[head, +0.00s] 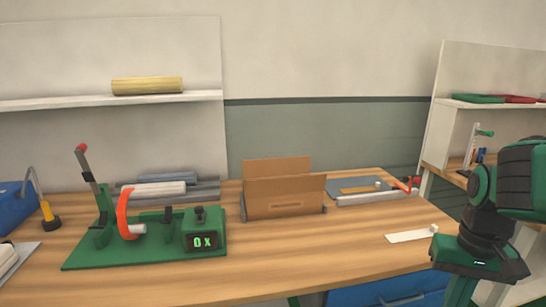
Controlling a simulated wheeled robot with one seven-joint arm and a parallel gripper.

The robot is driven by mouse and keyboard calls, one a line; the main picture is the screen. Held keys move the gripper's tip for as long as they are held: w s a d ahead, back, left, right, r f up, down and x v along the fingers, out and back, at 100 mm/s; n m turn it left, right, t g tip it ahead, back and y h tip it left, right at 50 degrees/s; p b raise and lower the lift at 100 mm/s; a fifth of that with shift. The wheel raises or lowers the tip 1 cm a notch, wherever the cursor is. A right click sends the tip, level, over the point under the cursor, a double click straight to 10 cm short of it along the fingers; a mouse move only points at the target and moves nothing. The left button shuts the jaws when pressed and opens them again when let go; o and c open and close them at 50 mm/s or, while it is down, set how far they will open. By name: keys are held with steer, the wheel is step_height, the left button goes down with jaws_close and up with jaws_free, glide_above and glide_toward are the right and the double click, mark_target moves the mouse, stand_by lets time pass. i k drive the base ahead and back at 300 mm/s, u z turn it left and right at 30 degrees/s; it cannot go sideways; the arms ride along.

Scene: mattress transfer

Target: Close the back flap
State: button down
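A brown cardboard box (285,205) stands on the wooden workbench, right of the green fixture. Its back flap (277,167) stands raised, showing above and behind the front panel. The inside of the box and any side flaps are hidden. My arm's dark, green-edged end (481,261) is at the lower right, well to the right of the box and apart from it. The fingers of my gripper cannot be made out, so I cannot tell whether it is open or shut.
A green fixture (150,254) with a lever and display stands left of the box. A grey tray (375,196) with tools lies behind right. A white strip (408,236) lies near the right edge. Bare wood (300,245) lies in front of the box.

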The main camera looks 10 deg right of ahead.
mark_target(260, 168)
steer(key=u, duration=0.05)
steer(key=i, duration=1)
steer(key=z, duration=0.05)
